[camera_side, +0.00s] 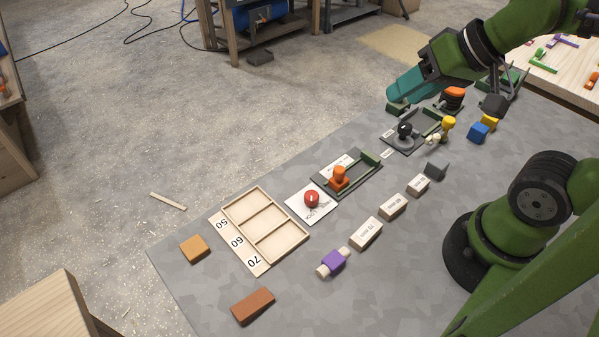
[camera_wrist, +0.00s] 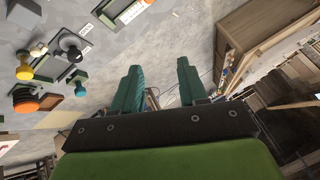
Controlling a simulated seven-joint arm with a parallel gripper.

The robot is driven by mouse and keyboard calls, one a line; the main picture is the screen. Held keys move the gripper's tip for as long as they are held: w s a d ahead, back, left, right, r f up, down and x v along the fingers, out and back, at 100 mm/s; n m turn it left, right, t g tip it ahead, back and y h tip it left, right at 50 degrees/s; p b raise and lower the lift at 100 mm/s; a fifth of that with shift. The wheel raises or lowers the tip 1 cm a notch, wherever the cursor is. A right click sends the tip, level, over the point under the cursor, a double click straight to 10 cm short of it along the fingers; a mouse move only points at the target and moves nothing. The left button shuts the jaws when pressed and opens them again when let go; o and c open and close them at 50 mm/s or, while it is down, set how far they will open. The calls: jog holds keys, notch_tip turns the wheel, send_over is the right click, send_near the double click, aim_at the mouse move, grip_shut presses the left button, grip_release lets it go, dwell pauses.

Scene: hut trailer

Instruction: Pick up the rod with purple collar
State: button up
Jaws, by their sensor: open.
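The rod with purple collar (camera_side: 333,262) lies on the grey table near its front, in the side view. It has a pale cream rod end showing on each side of the purple collar. My gripper (camera_side: 393,92) is high above the far part of the table, well away from the rod. In the wrist view my gripper (camera_wrist: 160,82) has its two teal fingers apart with nothing between them. The rod does not show in the wrist view.
A wooden tray (camera_side: 247,242) with number labels sits left of the rod. Several white labelled blocks (camera_side: 366,233) line up behind it. An orange knob fixture (camera_side: 340,177) and red button (camera_side: 311,198) stand beyond.

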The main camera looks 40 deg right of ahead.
jog(key=o, duration=0.4)
jog(key=shift+c, duration=0.2)
jog(key=m+g+h, duration=0.2)
jog(key=m+g, duration=0.5)
jog(key=m, duration=0.7)
send_over(334, 259)
notch_tip(334, 259, down, 7)
notch_tip(334, 259, down, 17)
jog(key=shift+r, duration=0.1)
